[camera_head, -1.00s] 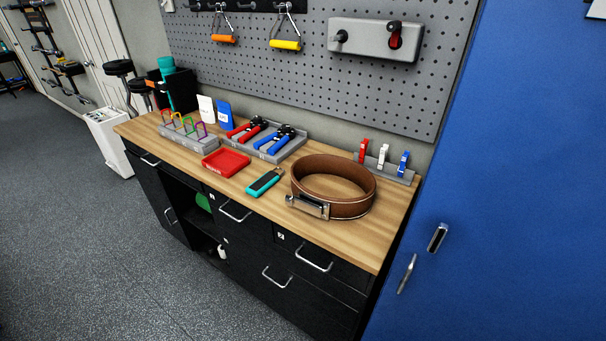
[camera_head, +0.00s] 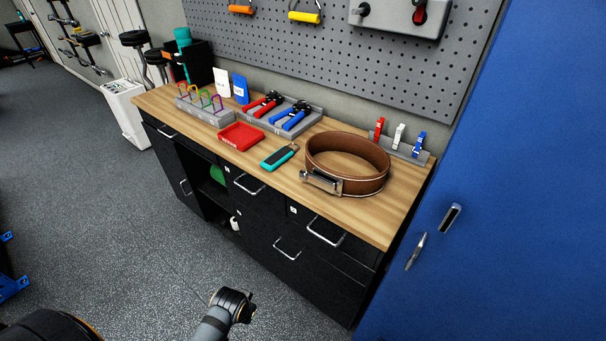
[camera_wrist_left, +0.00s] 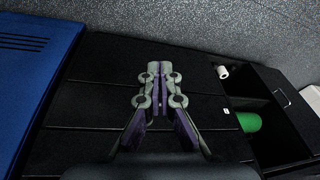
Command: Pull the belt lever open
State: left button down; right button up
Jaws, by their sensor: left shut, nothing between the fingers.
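A brown leather belt (camera_head: 365,184) stands on edge, curled into a loop, on the right part of the wooden worktop. Its metal lever buckle (camera_head: 321,182) faces the front edge and lies flat against the belt's outside. My left gripper (camera_wrist_left: 158,68) shows in the left wrist view, shut and empty, in front of a black cabinet front. The belt is not in that view. In the head view one of my arm links shows low in front of the cabinet, apart from the belt; no fingers are visible there. My right gripper is not in view.
The worktop (camera_head: 378,219) also holds a teal-and-black tool (camera_head: 279,157), a red tray (camera_head: 241,138), hand grips (camera_head: 289,118) and a clip rack (camera_head: 409,151). Black drawers (camera_head: 316,253) with handles lie below. A blue cabinet (camera_head: 470,180) stands at right, a pegboard (camera_head: 300,50) behind.

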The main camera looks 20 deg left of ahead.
pick_arm(q)
jog(key=w+d+r+t, duration=0.15)
jog(key=w+r, duration=0.25)
jog(key=r, duration=1.2)
jog(key=m+h, duration=0.2)
jog(key=m, duration=0.1)
send_near(316, 182)
jog(key=w+a+r, duration=0.3)
jog(key=a+r, duration=0.1)
jog(key=a, duration=0.1)
jog(key=shift+w+a+g, duration=0.1)
jog(key=shift+w+g, duration=0.1)
jog(key=shift+g, duration=0.15)
jog(key=shift+f, duration=0.1)
jog(key=p+x, duration=0.1)
jog(key=x, duration=0.8)
jog(key=shift+w+f+p, duration=0.15)
jog(key=shift+f+p, duration=0.2)
jog(key=shift+p, duration=0.05)
